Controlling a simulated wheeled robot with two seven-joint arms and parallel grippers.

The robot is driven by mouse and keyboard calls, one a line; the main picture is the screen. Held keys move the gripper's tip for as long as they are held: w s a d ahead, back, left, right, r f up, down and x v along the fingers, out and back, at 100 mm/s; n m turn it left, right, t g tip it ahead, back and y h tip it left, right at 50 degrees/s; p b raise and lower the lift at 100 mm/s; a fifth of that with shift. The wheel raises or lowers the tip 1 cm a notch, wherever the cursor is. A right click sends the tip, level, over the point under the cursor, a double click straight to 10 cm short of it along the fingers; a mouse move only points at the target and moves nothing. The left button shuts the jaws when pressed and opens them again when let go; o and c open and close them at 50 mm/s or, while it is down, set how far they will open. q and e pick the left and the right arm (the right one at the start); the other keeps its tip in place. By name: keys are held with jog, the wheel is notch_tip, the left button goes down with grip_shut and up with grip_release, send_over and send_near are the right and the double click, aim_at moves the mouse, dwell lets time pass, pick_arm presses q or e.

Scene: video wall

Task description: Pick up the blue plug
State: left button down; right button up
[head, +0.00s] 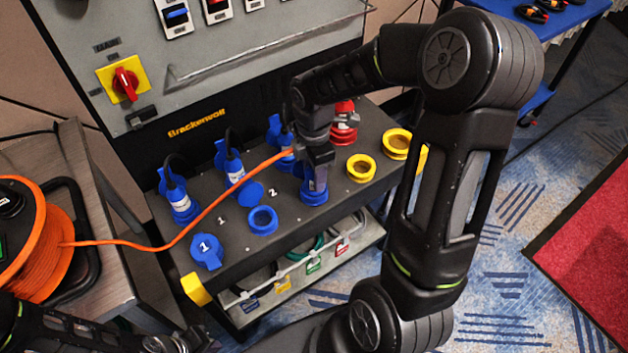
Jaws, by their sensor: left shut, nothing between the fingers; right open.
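A blue plug (315,186) stands upright in the front row of the dark socket panel (222,205). An orange cable (190,222) runs to its top from the left. My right gripper (314,165) is open and points down at the plug's upper part. It hides the plug's top, and I cannot tell whether the fingers touch it. Other blue plugs with black cables stand in the back row, one at the left (179,200) and one beside it (235,168). My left gripper (195,338) is shut and empty at the bottom left, partly cut off.
Yellow sockets (361,168) and a red connector (344,130) are right and behind. The orange cable reel (40,240) sits on a grey table (105,250).

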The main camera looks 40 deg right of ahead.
jog(key=shift+f, duration=0.2)
jog(key=shift+c, duration=0.2)
grip_shut()
dwell(0.5)
